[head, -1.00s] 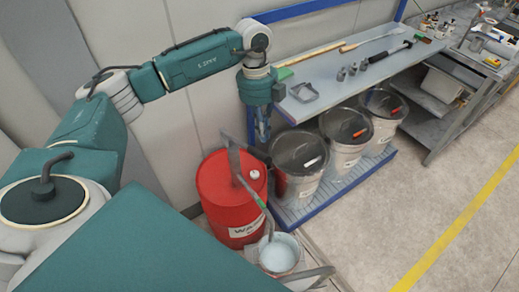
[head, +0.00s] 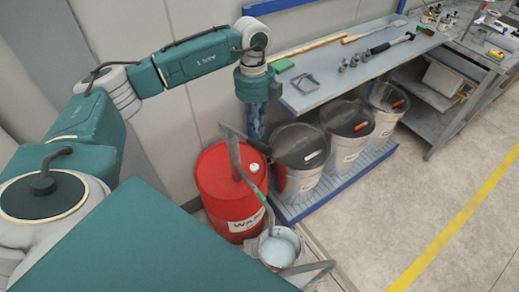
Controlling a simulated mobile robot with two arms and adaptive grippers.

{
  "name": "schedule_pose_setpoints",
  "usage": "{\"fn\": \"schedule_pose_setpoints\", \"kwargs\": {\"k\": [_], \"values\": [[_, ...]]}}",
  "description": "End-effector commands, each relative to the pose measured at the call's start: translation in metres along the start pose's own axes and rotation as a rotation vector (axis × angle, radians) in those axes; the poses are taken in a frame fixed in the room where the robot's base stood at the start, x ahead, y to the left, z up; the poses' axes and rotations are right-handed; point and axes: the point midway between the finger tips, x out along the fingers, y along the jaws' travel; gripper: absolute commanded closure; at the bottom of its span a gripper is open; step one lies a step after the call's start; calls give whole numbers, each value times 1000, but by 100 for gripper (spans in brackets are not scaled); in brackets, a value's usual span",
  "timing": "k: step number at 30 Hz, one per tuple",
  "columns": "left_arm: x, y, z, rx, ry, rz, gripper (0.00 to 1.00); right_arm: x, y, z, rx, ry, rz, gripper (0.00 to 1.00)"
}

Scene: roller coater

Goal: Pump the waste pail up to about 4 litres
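The red waste drum (head: 228,188) stands by the wall, with a grey hand pump on its top. The pail stands in front of the drum and holds pale bluish liquid; no scale is readable. My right gripper is not in view.
Several lidded pails, one of them the near pail (head: 303,181), stand on a blue low rack (head: 318,207) right of the drum. A bench (head: 325,93) with tools is above them. The floor (head: 400,215) with a yellow line is clear at right.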

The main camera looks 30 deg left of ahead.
Motion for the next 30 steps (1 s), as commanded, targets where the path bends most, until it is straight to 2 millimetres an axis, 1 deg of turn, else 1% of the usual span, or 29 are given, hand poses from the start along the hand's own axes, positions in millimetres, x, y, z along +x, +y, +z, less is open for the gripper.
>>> {"fn": "schedule_pose_setpoints", "kwargs": {"k": [1, 6, 9, 20, 23, 30], "values": [[12, 0, 0, 1, 0, 1, 100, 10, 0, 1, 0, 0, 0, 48], [28, 0, 0, 1, 0, 0, 100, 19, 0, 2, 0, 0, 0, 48], [31, 0, 0, 0, 0, 0, 100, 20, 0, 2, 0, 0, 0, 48], [32, 0, 0, 0, 0, 1, 100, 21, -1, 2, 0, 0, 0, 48], [38, 0, 0, 0, 1, 1, 100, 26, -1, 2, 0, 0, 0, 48], [67, 1, 4, 0, 0, 2, 100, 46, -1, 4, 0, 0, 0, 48]]}}
